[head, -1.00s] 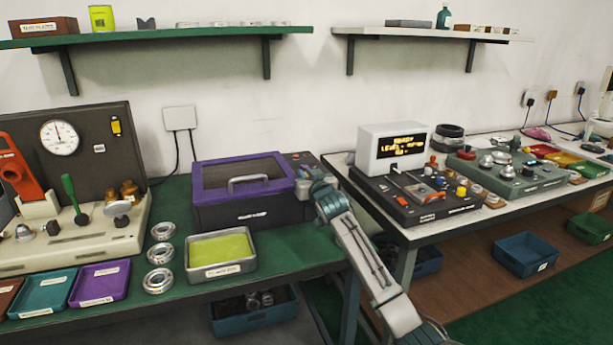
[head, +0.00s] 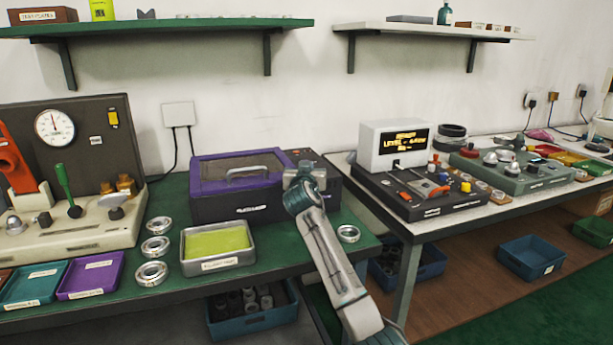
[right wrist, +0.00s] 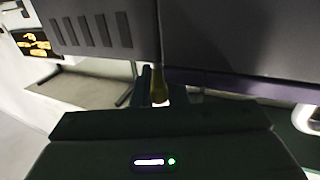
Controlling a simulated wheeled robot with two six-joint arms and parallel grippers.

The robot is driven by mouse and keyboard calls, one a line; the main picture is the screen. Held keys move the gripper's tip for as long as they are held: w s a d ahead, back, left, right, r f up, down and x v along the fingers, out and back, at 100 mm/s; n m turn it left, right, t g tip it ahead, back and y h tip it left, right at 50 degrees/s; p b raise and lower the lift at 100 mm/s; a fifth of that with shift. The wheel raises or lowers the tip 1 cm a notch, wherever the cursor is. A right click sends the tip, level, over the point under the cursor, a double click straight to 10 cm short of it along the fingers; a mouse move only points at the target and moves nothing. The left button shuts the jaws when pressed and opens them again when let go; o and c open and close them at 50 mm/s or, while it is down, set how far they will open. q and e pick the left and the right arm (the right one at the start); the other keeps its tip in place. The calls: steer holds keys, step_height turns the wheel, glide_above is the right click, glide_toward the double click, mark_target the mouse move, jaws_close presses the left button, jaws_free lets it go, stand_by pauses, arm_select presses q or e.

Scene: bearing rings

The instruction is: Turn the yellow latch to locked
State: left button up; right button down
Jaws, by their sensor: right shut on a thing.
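The purple and dark box (head: 245,207) with a lid and grey handle stands on the green bench. My right gripper (head: 304,170) is at the right part of this box, seen from behind, so its fingers are hidden in the head view. In the right wrist view the fingers (right wrist: 160,88) are shut on a small yellow piece, the yellow latch (right wrist: 160,92), beside the dark housing. The latch is mostly covered by the fingers, and I cannot tell its angle. My left gripper is not in view.
A tray with a yellow-green liner (head: 218,263) is in front of the box. Several metal rings lie on the bench, one (head: 348,233) right of my forearm. A press with a gauge (head: 54,127) stands left. A white bench with a display unit (head: 400,144) is right.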

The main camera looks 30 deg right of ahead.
stand_by(0.3)
steer(key=c, duration=1.4)
jaws_free()
steer(key=shift+c, duration=0.2)
steer(key=v, duration=1)
steer(key=shift+s+a, duration=0.25)
steer(key=shift+s, duration=0.05)
steer(key=shift+o, duration=0.4)
